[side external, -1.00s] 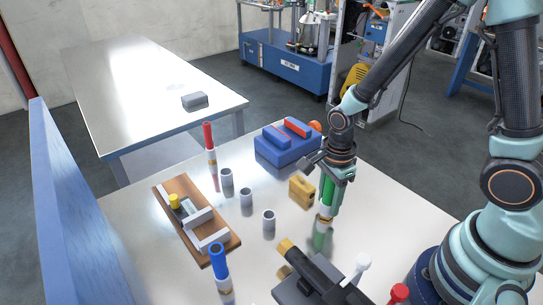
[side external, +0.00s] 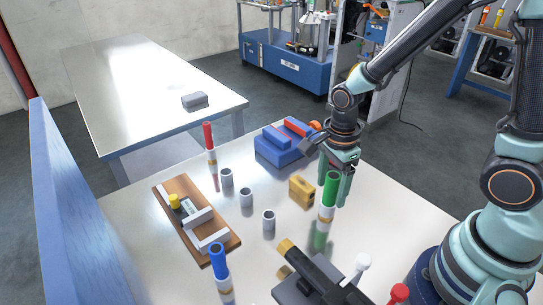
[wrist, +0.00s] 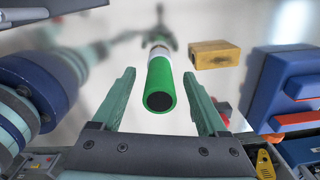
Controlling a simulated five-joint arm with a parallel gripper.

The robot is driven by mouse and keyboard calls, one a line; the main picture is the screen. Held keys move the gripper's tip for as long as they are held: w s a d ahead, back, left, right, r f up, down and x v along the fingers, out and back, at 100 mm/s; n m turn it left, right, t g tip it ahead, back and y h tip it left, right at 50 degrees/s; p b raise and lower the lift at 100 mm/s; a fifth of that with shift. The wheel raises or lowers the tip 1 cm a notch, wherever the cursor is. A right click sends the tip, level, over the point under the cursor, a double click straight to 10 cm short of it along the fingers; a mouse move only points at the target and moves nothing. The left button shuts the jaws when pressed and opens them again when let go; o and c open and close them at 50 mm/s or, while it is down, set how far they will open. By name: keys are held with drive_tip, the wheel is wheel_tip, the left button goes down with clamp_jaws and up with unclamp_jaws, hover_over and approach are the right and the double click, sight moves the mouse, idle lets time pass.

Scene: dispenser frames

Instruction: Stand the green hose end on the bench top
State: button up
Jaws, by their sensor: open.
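The green hose end (side external: 331,188) stands upright on the shiny bench top (side external: 385,205). It has a green upper part, a white band and a brass-coloured lower part. In the wrist view the green hose end (wrist: 160,88) lies ahead of my fingers, its dark open top facing the camera. My gripper (side external: 346,185) is open and empty, just behind and to the right of the hose end in the side view. In the wrist view my gripper (wrist: 163,90) has a finger on either side of the hose end, with gaps between.
A brass block (side external: 302,191) stands close left of the hose end. A blue vise-like block (side external: 286,144) is behind. Red (side external: 209,138) and blue (side external: 219,262) hose ends, several grey cups (side external: 268,220), a wooden board (side external: 170,190) and a black device (side external: 318,278) share the bench.

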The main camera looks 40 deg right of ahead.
wheel_tip(320, 180, up, 8)
drive_tip(key=shift+f, duration=0.25)
drive_tip(key=shift+d+r+n, duration=0.1)
drive_tip(key=shift+r+n, duration=0.4)
drive_tip(key=shift+r, duration=0.05)
drive_tip(key=d+r+n+t, duration=0.2)
drive_tip(key=r+n, duration=0.3)
drive_tip(key=n, duration=0.4)
drive_tip(key=s+d+r+n+t, duration=0.1)
drive_tip(key=r+n+t, duration=0.2)
drive_tip(key=n, duration=0.7)
drive_tip(key=shift+s+d+r+n+t, duration=0.25)
drive_tip(key=shift+d+r+n+t, duration=0.1)
drive_tip(key=shift+r, duration=0.55)
